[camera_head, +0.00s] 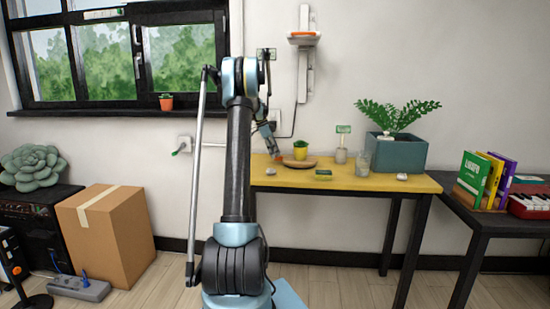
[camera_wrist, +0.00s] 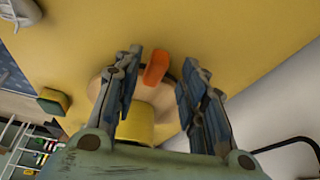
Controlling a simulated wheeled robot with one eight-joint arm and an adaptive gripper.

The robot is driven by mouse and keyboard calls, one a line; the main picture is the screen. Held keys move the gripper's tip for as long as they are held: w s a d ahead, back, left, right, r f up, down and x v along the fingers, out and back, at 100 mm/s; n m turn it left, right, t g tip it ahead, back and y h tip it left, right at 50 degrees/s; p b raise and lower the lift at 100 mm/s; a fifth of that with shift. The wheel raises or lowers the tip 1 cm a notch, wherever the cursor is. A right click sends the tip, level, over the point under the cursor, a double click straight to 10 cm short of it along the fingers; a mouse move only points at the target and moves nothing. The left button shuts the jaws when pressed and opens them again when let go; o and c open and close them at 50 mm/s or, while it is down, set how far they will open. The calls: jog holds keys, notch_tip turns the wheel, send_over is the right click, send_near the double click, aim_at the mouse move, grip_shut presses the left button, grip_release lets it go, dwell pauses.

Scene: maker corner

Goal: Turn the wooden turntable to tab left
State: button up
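The round wooden turntable (camera_head: 311,163) lies on the yellow tabletop (camera_head: 400,182), towards its left end. A yellow pot (camera_head: 300,153) with a green plant stands on it. In the wrist view the turntable (camera_wrist: 95,88) is partly hidden by my fingers, and the pot (camera_wrist: 137,124) shows below them. The turntable's orange tab (camera_wrist: 156,67) shows between my two fingers. My gripper (camera_wrist: 161,64) is open, one finger on each side of the tab, with visible gaps. In the head view my gripper (camera_head: 275,152) is at the turntable's left side.
A green and yellow sponge-like block (camera_head: 323,175) lies in front of the turntable. The front middle of the tabletop is mostly clear.

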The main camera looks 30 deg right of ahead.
jog(key=v, duration=0.9)
jog(key=shift+r, duration=0.4)
jog(key=shift+a, duration=0.2)
jog(key=s+a+r+n+t+y, duration=0.1)
jog(key=s+a+n, duration=0.5)
jog(key=s+a, duration=0.6)
jog(key=s+a+r+n+t, duration=0.15)
jog(key=s+a+n, duration=0.45)
jog(key=s+a, duration=0.6)
jog(key=s+a+f+n+t+y, duration=0.1)
jog(key=s+a+f+n, duration=0.5)
jog(key=s+f, duration=0.5)
jog(key=s+a+f+n+t+y, duration=0.1)
jog(key=s+a+f+n, duration=0.4)
jog(key=s+a+f, duration=0.6)
jog(key=s+y, duration=0.1)
jog(key=s, duration=0.1)
jog(key=shift+s+a+n, duration=0.3)
jog(key=shift+s+n, duration=0.1)
